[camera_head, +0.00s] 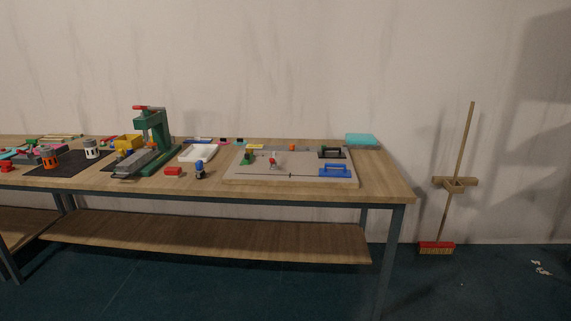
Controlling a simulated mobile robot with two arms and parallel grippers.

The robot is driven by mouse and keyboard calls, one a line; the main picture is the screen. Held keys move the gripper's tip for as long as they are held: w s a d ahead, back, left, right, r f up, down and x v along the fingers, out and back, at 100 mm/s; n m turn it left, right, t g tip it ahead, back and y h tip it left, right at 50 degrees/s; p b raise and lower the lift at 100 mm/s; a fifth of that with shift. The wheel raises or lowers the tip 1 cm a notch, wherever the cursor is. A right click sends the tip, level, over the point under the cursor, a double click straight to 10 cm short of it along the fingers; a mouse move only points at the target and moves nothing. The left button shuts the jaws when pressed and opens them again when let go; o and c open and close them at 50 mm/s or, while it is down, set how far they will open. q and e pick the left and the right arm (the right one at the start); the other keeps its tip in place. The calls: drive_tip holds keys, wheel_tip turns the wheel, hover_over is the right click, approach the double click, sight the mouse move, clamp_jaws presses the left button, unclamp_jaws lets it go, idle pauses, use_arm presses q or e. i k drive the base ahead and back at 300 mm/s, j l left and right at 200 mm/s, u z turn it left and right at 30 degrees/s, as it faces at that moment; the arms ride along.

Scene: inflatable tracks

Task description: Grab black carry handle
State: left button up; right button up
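A black carry handle (331,153) shows at the back right of a pale board (250,177) on the wooden workbench. It looks like a raised bar over a dark base, but it is small and details are hard to tell. A similar blue handle piece (335,171) sits in front of it at the board's front right. Neither of my grippers is in the head view.
The workbench (385,190) has a bare right end. A green press (152,135), a red block (173,171), and a teal box (361,140) stand on it. A broom (437,247) leans on the wall at right. The floor in front is clear.

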sight(323, 155)
drive_tip(key=i+l+u, duration=0.25)
drive_tip(key=l, duration=0.25)
drive_tip(key=i+l+u, duration=0.3)
drive_tip(key=l, duration=0.3)
drive_tip(key=i+l+u, duration=0.25)
drive_tip(key=l, duration=0.4)
drive_tip(key=i+l+u, duration=0.15)
drive_tip(key=l+u, duration=0.15)
drive_tip(key=l, duration=0.35)
drive_tip(key=l+u, duration=0.25)
drive_tip(key=l, duration=0.4)
drive_tip(key=i+l+u, duration=0.1)
drive_tip(key=l+u, duration=0.2)
drive_tip(key=l, duration=0.45)
